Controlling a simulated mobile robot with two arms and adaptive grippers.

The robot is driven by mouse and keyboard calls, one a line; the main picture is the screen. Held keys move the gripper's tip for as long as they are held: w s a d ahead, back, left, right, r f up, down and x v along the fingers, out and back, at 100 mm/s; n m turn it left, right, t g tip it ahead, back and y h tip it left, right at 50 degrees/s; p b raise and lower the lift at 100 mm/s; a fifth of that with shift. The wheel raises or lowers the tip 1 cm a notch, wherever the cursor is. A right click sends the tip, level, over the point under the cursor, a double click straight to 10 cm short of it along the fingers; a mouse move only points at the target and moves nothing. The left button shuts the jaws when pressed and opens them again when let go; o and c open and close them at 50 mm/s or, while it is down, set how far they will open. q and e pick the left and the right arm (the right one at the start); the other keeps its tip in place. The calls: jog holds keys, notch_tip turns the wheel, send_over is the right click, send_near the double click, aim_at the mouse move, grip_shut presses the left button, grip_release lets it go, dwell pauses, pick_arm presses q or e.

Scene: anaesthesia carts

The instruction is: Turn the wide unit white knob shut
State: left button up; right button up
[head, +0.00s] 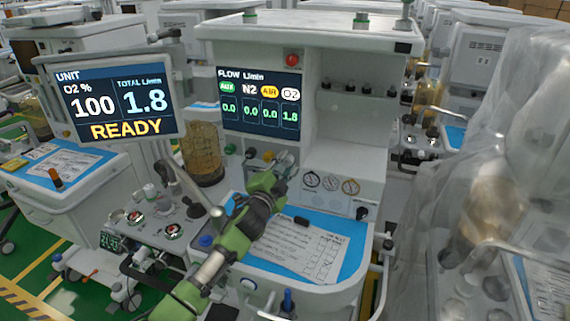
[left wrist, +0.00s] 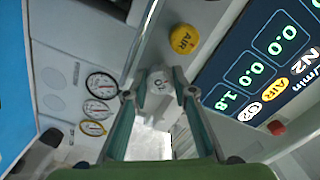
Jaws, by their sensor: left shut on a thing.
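The wide unit (head: 345,150) stands in the middle of the head view with a flow screen (head: 262,102). Its O2 figure reads 1.8; the others read 0.0. The white knob, marked O2, shows in the left wrist view (left wrist: 158,80) between my two fingertips. My left gripper (head: 284,170) reaches in from the lower left and is shut on this knob; it also shows in the left wrist view (left wrist: 157,92). In the head view the gripper mostly hides the knob. My right gripper is not in view.
A yellow AIR knob (left wrist: 184,39) sits close beside the white one. Round gauges (left wrist: 100,107) are on the panel to the left. A blue work surface with a paper sheet (head: 305,248) lies below. A screen (head: 115,103) reading READY stands at left; a plastic-draped cart (head: 500,180) is at right.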

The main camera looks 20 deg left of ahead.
pick_arm(q)
jog(key=m, duration=0.5)
jog(key=shift+m+p, duration=0.3)
jog(key=shift+p, duration=0.05)
jog(key=m+p, duration=0.1)
jog(key=m, duration=0.4)
jog(key=shift+m, duration=0.3)
jog(key=o, duration=0.8)
jog(key=shift+o, duration=0.2)
jog(key=shift+s, duration=0.1)
jog(key=s, duration=1.2)
jog(key=shift+a, duration=0.2)
jog(key=shift+w, duration=0.1)
